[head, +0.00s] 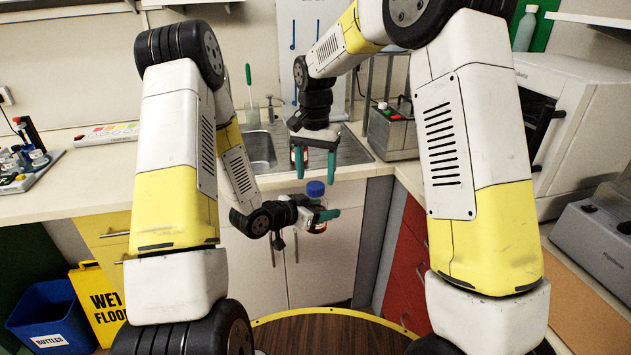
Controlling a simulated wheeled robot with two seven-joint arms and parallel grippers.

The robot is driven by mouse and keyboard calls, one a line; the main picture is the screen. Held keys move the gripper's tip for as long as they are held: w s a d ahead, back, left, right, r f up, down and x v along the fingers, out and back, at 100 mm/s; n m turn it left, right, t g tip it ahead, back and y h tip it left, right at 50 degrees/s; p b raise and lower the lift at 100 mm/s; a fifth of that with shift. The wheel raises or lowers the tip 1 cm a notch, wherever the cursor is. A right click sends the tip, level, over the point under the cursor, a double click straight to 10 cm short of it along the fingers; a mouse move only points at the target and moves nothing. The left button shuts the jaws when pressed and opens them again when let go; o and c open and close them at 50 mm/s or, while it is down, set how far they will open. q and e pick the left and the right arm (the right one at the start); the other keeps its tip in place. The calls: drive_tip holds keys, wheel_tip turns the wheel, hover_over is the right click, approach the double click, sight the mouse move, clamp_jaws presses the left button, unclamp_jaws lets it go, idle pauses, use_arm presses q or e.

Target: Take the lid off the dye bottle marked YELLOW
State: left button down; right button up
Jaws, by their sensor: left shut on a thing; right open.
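A small bottle (318,226) with a blue lid (316,188) is held upright in front of the white cupboard doors. My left gripper (318,214) is shut on the bottle's body, below the lid. The bottle's label is too small and too covered to read. My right gripper (315,168) is open, fingers pointing down, just above the lid. The lid is on the bottle, and the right fingers appear apart from it.
The counter with a sink (262,148) lies behind both grippers. A grey device (392,132) stands right of the sink. A blue bin (50,315) and a yellow wet floor sign (98,300) stand at lower left. Space around the bottle is clear.

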sight(316, 185)
drive_tip(key=shift+r, duration=0.55)
drive_tip(key=shift+c, duration=0.4)
drive_tip(key=shift+r+m, duration=1.2)
drive_tip(key=shift+r, duration=0.3)
wheel_tip(316, 185, down, 8)
drive_tip(key=shift+r, duration=0.2)
clamp_jaws()
drive_tip(key=shift+n, duration=1.7)
drive_tip(key=shift+o, duration=0.4)
unclamp_jaws()
